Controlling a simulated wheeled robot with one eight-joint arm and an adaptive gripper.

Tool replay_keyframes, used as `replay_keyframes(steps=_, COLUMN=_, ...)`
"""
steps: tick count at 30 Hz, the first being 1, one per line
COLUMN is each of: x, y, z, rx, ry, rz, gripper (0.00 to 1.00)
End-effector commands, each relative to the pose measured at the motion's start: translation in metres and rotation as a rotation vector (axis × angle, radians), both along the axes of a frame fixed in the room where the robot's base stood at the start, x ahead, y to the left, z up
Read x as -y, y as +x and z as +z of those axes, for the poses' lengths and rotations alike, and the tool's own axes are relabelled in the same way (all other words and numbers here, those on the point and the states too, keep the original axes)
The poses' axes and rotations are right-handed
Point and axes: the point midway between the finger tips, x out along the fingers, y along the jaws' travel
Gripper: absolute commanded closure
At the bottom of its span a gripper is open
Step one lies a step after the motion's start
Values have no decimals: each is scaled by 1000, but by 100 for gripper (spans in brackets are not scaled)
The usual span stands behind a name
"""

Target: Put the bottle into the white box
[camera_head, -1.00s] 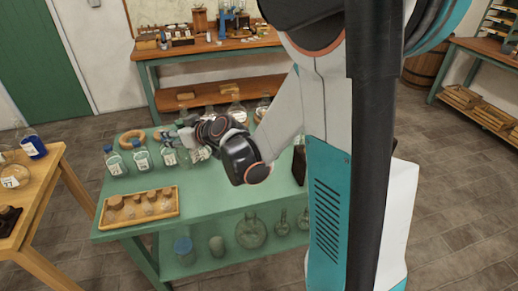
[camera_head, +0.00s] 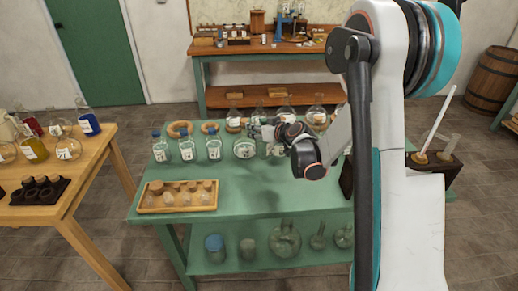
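Three clear bottles with blue caps and white labels stand in a row at the back left of the green table (camera_head: 250,195): a left one (camera_head: 160,151), a middle one (camera_head: 187,149) and a right one (camera_head: 214,148). I cannot tell which bottle the task names. My gripper (camera_head: 262,132) is over the back of the table, right of these bottles, beside a round labelled flask (camera_head: 245,149). Its fingers are small and overlap glassware behind them, so its opening and any hold are unclear. I cannot make out a white box apart from my own white body.
A wooden tray (camera_head: 177,209) with stoppered glass pieces lies at the table's front left. More glassware, including a flask (camera_head: 285,240), stands on the lower shelf. A wooden table (camera_head: 85,160) stands left. A dark holder (camera_head: 435,163) is right of my arm.

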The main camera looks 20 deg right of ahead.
Motion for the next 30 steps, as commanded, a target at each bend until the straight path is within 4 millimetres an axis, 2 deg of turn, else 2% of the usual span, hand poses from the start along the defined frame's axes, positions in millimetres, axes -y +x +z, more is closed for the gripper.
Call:
replay_keyframes(steps=1, x=0, y=1, z=-12, rx=1, ry=0, rz=0, gripper=97)
replay_keyframes(steps=3, x=0, y=0, z=-21, rx=1, ry=0, rz=0, gripper=97)
replay_keyframes(steps=11, x=0, y=0, z=-35, rx=0, ry=0, rz=0, gripper=97)
replay_keyframes(steps=18, x=0, y=0, z=-69, rx=0, ry=0, rz=0, gripper=97)
replay_keyframes(steps=29, x=0, y=0, z=-72, rx=0, ry=0, rz=0, gripper=97)
replay_keyframes(steps=30, x=0, y=0, z=-72, rx=0, ry=0, rz=0, gripper=55)
